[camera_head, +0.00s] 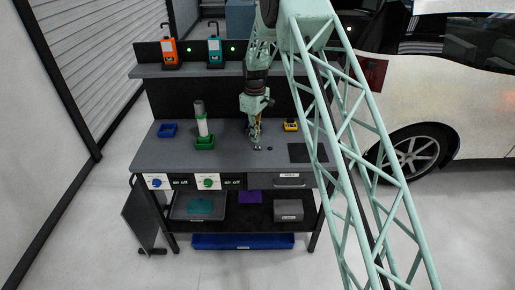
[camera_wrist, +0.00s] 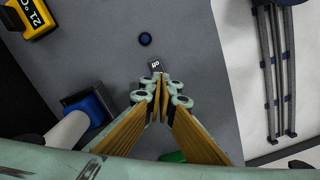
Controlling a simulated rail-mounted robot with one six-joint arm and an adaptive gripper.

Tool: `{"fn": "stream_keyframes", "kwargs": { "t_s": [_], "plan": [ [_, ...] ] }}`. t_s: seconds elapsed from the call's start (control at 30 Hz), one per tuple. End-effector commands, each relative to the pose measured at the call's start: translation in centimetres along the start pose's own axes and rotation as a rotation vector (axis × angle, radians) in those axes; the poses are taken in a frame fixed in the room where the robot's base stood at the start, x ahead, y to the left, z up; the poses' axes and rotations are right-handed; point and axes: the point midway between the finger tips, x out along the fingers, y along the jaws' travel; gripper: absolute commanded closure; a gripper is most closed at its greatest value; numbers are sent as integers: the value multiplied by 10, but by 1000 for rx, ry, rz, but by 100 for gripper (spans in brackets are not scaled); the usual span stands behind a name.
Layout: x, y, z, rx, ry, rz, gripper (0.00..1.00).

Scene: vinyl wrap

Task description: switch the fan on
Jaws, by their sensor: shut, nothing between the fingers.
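My gripper (camera_head: 257,146) is shut and empty, low over the bench top, fingers pointing down. In the wrist view my gripper (camera_wrist: 162,82) has its fingertips together beside a small dark label or tile (camera_wrist: 155,65) with white letters, too small to read surely. A round dark button with a blue centre (camera_wrist: 145,39) lies just beyond it; it also shows in the head view (camera_head: 270,149), right of the fingertips. Whether the tips touch anything is unclear. I cannot tell which thing is the fan.
A car (camera_head: 440,110) stands right.

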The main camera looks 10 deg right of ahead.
Motion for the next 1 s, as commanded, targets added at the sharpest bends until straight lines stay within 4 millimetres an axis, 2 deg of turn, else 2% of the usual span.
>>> {"fn": "stream_keyframes", "kwargs": {
  "t_s": [0.5, 1.0],
  "plan": [
    [-25, 0, 0, 0, 1, 1, 100],
    [-28, 0, 0, 0, 0, 0, 100]
  ]
}}
